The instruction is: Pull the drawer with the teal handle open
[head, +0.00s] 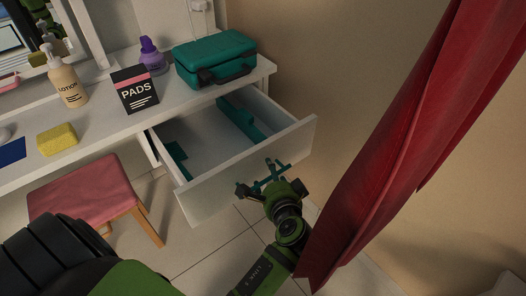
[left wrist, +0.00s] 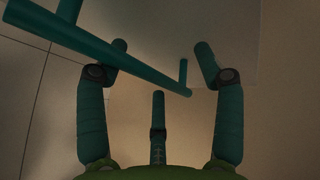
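The white drawer (head: 210,194) under the tabletop stands pulled well out, its inside showing with teal pieces along its sides. Its teal bar handle (left wrist: 112,62) crosses the upper left of the left wrist view and ends near the middle. My left gripper (head: 268,173) is at the drawer front, by the handle. In the left wrist view the gripper's teal fingers (left wrist: 160,58) are spread apart, with the bar crossing by the left finger and its end between them. I cannot tell whether they touch. My right gripper is not in view.
A teal case (head: 213,58), a purple bottle (head: 152,58), a pads box (head: 135,92), a lotion bottle (head: 68,88) and a yellow sponge (head: 57,139) are on the tabletop. A pink stool (head: 85,188) stands left of the drawer. Red cloth (head: 400,140) hangs close at right.

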